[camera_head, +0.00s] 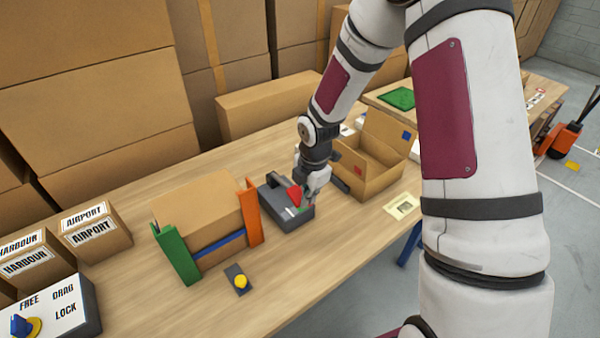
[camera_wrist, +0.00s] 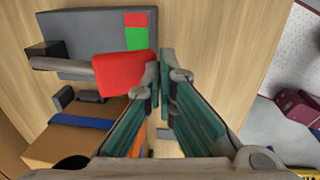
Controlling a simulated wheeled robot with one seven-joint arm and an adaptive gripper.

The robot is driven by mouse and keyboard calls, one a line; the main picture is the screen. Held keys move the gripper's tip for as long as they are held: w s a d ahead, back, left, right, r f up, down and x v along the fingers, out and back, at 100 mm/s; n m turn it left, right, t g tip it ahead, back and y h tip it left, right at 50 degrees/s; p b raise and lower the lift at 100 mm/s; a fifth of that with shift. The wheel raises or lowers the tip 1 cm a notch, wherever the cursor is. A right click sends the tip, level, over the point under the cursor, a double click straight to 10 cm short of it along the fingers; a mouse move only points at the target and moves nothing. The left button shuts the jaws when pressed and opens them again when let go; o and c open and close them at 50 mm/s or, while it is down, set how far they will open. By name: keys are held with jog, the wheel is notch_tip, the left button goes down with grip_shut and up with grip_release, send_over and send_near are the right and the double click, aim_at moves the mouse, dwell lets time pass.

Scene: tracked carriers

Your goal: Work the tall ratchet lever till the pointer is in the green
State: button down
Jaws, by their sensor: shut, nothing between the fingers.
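The ratchet unit is a dark grey box (camera_head: 287,216) on the table; it also shows in the wrist view (camera_wrist: 85,25). Its lever has a grey bar (camera_wrist: 62,64) and a red grip (camera_wrist: 123,73), which shows in the head view (camera_head: 295,194) too. In the wrist view a red patch (camera_wrist: 135,19) and a green patch (camera_wrist: 136,39) lie on the box; I cannot make out the pointer. My gripper (camera_wrist: 166,56) is shut and empty, with its fingertips just right of the red grip in the wrist view; I cannot tell whether they touch. It also shows in the head view (camera_head: 308,202).
Left of the unit, a carton (camera_head: 195,212) stands between a green plate (camera_head: 176,254) and an orange plate (camera_head: 250,212), with a blue strap. A yellow button (camera_head: 241,281) is in front. An open carton (camera_head: 370,176) stands right. A FREE/DRAG/LOCK panel (camera_head: 62,318) is front left.

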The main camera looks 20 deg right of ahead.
jog(key=shift+s+f, duration=0.25)
jog(key=shift+f, duration=0.5)
jog(key=shift+s+d+f, duration=0.1)
